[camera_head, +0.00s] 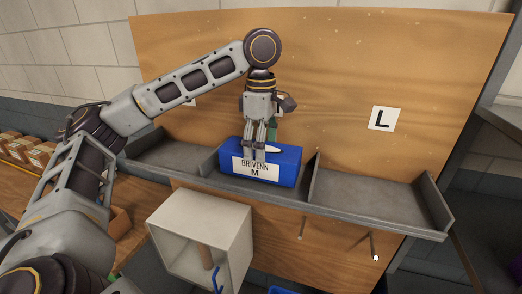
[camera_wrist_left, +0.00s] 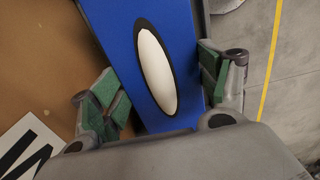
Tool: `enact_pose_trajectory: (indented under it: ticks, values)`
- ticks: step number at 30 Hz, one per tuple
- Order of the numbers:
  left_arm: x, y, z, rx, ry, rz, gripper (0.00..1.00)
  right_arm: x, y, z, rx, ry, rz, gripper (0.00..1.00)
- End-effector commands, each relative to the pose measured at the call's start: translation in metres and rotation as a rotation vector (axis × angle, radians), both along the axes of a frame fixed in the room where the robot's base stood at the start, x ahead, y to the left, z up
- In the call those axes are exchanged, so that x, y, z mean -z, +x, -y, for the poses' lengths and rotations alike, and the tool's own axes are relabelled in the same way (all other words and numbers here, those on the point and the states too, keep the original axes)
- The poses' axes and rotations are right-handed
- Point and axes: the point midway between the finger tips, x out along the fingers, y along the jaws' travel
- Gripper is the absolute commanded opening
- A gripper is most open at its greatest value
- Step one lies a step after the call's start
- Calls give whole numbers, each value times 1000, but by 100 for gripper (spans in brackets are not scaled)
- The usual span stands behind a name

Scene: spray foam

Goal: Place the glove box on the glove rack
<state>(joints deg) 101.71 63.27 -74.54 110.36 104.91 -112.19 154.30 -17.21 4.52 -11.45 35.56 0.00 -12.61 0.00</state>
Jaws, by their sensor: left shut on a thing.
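The glove box (camera_head: 285,170) is blue, with a white label reading BRIVENN M on its front and an oval opening on top. It sits upright in the middle compartment of the grey glove rack (camera_head: 370,203), between two dividers. Its base is on or very close to the shelf; I cannot tell which. My left gripper (camera_head: 258,154) reaches down over it from above and is shut on it. The left wrist view shows the box (camera_wrist_left: 150,70) between the green-padded fingers of that gripper (camera_wrist_left: 163,92). My right gripper is not in view.
A sign L (camera_head: 381,118) is on the wooden backboard above the empty right compartment. The left compartment looks empty, partly behind my arm. Below the rack are a white open bin (camera_head: 236,246) and metal pegs (camera_head: 374,247). Cardboard boxes (camera_head: 38,155) stand at the left.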

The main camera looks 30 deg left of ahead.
Motion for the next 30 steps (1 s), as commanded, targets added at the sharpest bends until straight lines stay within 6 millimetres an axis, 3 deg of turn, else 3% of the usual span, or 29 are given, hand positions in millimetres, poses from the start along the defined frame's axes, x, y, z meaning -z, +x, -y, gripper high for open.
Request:
enact_pose_trajectory:
  ticks: [6, 19, 20, 24, 30]
  values:
    - [14, 0, 0, 1, 0, 2, 36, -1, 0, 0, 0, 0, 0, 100]
    - [16, 0, 0, 1, -1, 1, 36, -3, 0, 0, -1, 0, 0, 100]
    - [17, 0, 0, 1, 0, 0, 78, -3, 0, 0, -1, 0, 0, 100]
    - [17, 0, 0, 1, 0, 0, 96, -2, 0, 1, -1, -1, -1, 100]
    - [17, 0, 0, 1, 0, 0, 97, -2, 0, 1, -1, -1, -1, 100]
